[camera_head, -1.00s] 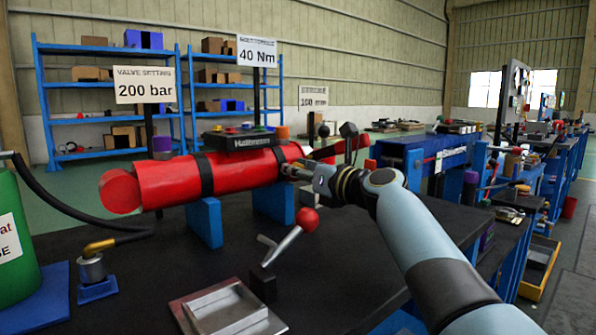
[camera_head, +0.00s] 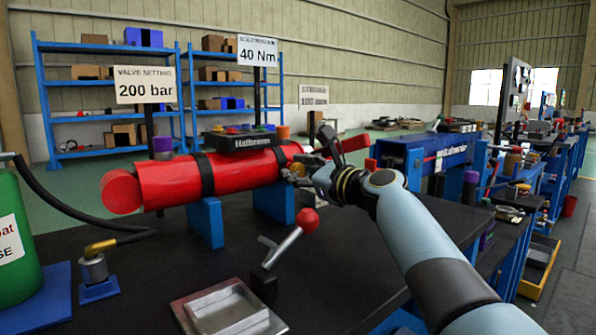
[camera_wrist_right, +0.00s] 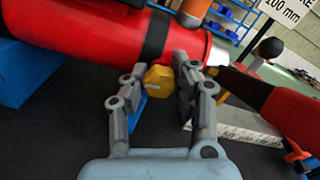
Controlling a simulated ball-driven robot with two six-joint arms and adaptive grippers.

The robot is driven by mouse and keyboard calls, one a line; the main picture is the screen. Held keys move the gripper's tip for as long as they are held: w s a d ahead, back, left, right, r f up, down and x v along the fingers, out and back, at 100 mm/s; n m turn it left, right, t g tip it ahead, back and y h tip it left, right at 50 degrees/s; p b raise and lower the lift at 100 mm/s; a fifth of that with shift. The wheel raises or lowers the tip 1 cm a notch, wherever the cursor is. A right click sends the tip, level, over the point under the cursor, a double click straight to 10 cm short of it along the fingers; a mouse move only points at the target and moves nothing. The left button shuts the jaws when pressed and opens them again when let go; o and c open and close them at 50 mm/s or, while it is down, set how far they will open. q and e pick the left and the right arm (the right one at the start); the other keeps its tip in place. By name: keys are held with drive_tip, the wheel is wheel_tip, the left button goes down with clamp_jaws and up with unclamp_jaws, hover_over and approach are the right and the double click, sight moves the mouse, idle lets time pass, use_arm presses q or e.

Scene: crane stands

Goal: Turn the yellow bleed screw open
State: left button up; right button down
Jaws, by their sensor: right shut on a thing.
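The yellow bleed screw (camera_wrist_right: 158,80) is a hexagonal knob on the side of the red cylinder (camera_head: 168,183), near its right end. It shows small at the cylinder in the head view (camera_head: 297,169). My right gripper (camera_wrist_right: 155,92) is shut on the bleed screw, with a finger on each side of it. In the head view the right gripper (camera_head: 308,172) is at the right end of the cylinder and partly hides it. My left gripper is not in view.
The cylinder rests on blue supports (camera_head: 206,222) on the black bench. A grey tray (camera_head: 226,306) lies at the front. A red handle (camera_head: 342,146) is right of the gripper.

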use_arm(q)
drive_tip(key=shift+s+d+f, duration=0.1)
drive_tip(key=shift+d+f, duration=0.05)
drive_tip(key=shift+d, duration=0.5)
use_arm(e)
drive_tip(key=shift+f+n, duration=0.1)
drive_tip(key=shift+n, duration=1.1)
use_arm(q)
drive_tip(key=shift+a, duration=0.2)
use_arm(e)
drive_tip(key=c, duration=1)
unclamp_jaws()
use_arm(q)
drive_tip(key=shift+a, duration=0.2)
use_arm(e)
drive_tip(key=v, duration=1.2)
